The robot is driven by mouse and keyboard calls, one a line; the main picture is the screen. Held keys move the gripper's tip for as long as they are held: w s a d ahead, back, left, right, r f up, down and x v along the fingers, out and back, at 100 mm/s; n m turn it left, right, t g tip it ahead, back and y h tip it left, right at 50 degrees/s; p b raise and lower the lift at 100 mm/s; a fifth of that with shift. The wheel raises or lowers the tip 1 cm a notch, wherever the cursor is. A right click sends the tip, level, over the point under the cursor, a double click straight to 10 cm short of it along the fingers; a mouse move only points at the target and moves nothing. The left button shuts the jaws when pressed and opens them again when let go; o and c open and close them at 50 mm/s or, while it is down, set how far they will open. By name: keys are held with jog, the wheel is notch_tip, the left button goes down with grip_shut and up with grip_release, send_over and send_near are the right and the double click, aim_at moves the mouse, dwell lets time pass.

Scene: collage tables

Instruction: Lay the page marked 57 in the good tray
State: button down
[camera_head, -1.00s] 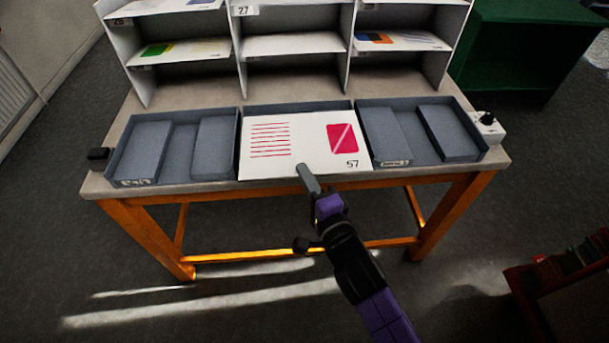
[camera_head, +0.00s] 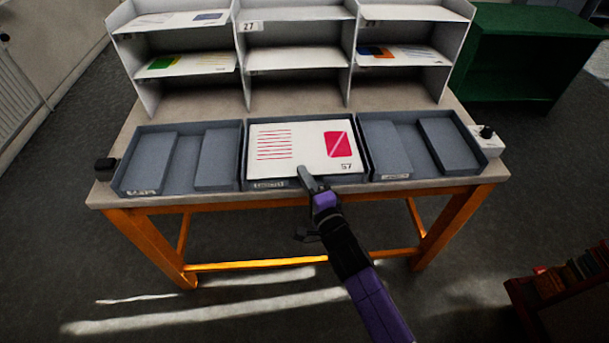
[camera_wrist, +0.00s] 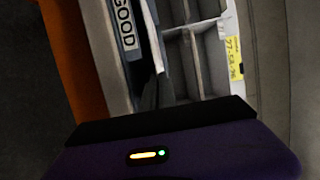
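The page marked 57 (camera_head: 285,146) is white with red lines and a red block. It lies face up within the outline of the middle grey tray (camera_head: 268,185), its front edge close to the tray's front wall. In the wrist view that tray's front label (camera_wrist: 124,25) reads GOOD, and the page shows edge-on as a thin pale strip (camera_wrist: 155,42). My gripper (camera_head: 304,173) is at the page's front edge and appears shut on it. The tray floor is hidden under the page, so I cannot tell whether the page rests on it.
Grey trays with raised blocks stand at the left (camera_head: 182,160) and right (camera_head: 415,148). A white pigeonhole rack (camera_head: 295,60) holding several pages stands behind. A small black box (camera_head: 105,168) and a white box with a black knob (camera_head: 487,138) flank the trays.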

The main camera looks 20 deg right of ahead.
jog(key=shift+w+f, duration=0.1)
jog(key=shift+f, duration=0.4)
jog(key=c, duration=1.6)
grip_release()
jog(key=s+b, duration=0.2)
jog(key=s, duration=0.5)
jog(key=shift+s, duration=0.4)
